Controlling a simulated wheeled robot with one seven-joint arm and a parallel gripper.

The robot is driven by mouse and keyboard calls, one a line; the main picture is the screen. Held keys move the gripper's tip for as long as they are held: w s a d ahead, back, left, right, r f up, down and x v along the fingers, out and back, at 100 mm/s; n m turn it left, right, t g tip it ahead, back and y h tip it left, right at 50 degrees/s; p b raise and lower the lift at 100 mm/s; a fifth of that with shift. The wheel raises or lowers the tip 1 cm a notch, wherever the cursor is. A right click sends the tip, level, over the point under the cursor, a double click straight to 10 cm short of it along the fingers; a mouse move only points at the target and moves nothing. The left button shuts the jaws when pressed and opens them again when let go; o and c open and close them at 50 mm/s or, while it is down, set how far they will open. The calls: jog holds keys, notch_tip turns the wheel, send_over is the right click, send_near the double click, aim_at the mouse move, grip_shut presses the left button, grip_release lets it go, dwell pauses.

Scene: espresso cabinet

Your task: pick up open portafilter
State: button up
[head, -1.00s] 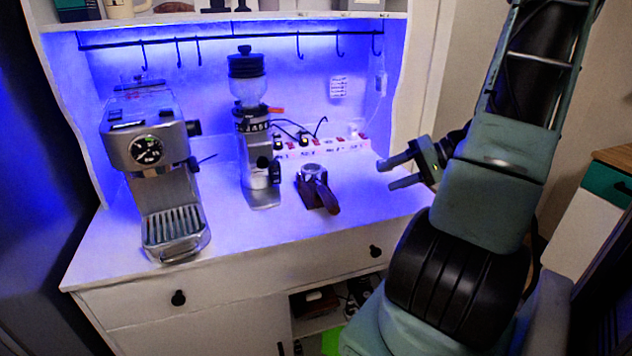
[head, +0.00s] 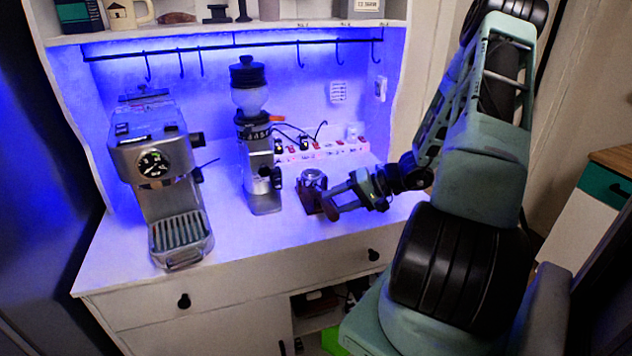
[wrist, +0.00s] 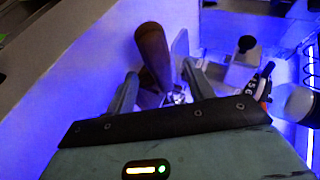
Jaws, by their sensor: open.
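The portafilter (head: 313,178) has a metal head and sits in a dark brown stand (head: 306,196) on the white counter, right of the grinder. In the head view my gripper (head: 328,205) is at its right front and hides much of the handle. In the wrist view the brown handle (wrist: 152,52) points up the picture between my two open fingers, apart from the left one. I cannot tell whether the right finger touches it. The metal head is mostly hidden low between the fingers.
A grinder (head: 258,165) stands just left of the portafilter, and an espresso machine (head: 155,160) farther left. A power strip (head: 320,150) with cables lies behind. The cabinet shelf and hook rail (head: 230,45) are above. The counter front is clear.

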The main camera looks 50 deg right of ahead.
jog(key=shift+x, duration=0.8)
grip_shut()
